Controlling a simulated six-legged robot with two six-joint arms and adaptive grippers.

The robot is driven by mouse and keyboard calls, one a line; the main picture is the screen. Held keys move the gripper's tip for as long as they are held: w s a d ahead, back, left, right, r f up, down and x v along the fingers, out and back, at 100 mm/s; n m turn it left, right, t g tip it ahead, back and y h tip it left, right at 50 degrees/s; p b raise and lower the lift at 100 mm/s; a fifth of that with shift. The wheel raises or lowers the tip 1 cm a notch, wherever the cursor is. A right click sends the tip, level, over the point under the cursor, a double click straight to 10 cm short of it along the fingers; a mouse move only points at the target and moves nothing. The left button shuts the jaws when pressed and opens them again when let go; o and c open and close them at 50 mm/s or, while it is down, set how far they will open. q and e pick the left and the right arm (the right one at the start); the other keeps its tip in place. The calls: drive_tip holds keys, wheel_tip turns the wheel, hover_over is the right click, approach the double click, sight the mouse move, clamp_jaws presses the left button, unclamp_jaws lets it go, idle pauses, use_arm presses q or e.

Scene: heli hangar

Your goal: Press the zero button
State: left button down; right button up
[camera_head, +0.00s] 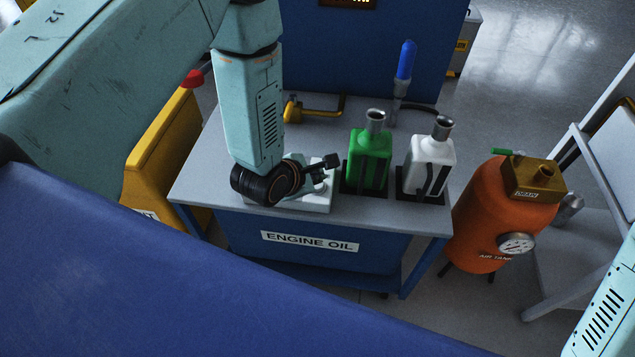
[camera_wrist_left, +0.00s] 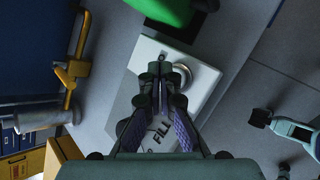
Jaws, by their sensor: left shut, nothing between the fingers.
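A white box (camera_head: 318,203) sits on the grey table near its front edge. In the left wrist view the white box (camera_wrist_left: 204,83) has a round silver part (camera_wrist_left: 183,75) and dark lettering that reads "FILL". I cannot make out a label saying zero; part of the box is hidden behind the fingers. My left gripper (camera_head: 329,163) is over the box, shut and empty. In the left wrist view its fingertips (camera_wrist_left: 165,69) are beside the silver part; I cannot tell whether they touch the box.
A green bottle (camera_head: 368,158) and a white bottle (camera_head: 428,163) stand right of the box. Behind are a yellow-handled part (camera_head: 300,112) and a blue-topped tool (camera_head: 406,62). An orange air tank (camera_head: 490,215) stands right of the table (camera_head: 225,190).

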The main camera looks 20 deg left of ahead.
use_arm(q)
drive_tip(key=shift+f, duration=0.45)
drive_tip(key=shift+f+b, duration=0.4)
idle(0.9)
drive_tip(key=shift+r, duration=0.15)
drive_tip(key=shift+r+p, duration=0.7)
drive_tip(key=shift+p, duration=0.15)
wheel_tip(320, 180, up, 5)
drive_tip(key=p, duration=0.5)
idle(0.4)
